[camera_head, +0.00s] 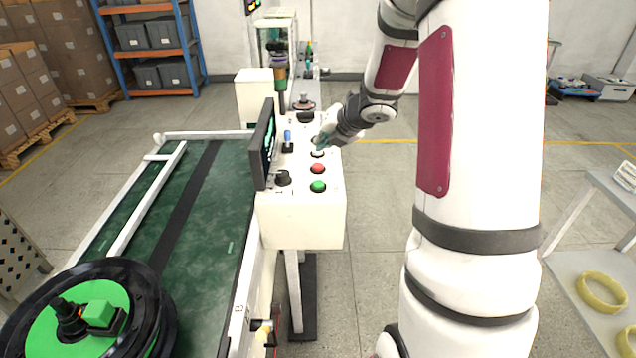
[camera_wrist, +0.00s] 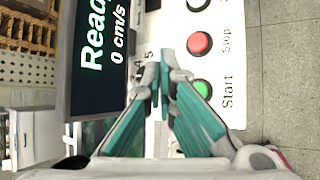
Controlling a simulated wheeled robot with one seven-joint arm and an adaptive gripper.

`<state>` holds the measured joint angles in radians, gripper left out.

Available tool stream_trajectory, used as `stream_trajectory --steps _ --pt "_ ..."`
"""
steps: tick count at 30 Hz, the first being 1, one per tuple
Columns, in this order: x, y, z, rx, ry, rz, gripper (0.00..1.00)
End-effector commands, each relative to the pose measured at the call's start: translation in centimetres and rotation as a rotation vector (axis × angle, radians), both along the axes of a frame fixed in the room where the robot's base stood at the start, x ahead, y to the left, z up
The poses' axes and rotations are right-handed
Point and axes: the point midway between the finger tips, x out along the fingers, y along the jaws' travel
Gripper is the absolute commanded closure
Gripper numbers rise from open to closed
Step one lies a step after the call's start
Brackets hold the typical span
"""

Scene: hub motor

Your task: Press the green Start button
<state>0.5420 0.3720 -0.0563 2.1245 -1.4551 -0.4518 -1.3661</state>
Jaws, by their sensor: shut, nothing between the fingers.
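The green Start button (camera_head: 318,186) is the nearest button on the white control panel (camera_head: 300,228), in front of the red Stop button (camera_head: 318,168). In the wrist view the green button (camera_wrist: 202,89) sits beside the label "Start", with the red button (camera_wrist: 200,44) above it. My gripper (camera_head: 322,143) is over the far part of the panel in the head view, near a white button. In the wrist view my gripper (camera_wrist: 160,80) has its teal fingers together and empty, left of the green button and apart from it in the picture.
A screen (camera_wrist: 95,60) reading "Ready 0 cm/s" stands at the panel's left side. A black knob (camera_head: 283,178) and a blue-topped switch (camera_head: 288,140) are on the panel. A green conveyor (camera_head: 190,250) runs at left, with a hub motor (camera_head: 90,315) at its near end.

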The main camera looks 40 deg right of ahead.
Motion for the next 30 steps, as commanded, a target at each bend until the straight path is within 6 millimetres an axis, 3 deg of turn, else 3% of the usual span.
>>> stream_trajectory --steps 8,30 --pt "0.2 0.0 -0.7 0.0 -0.001 -0.003 1.0" --pt "0.2 0.0 -8.0 0.001 0.0 -0.003 1.0"
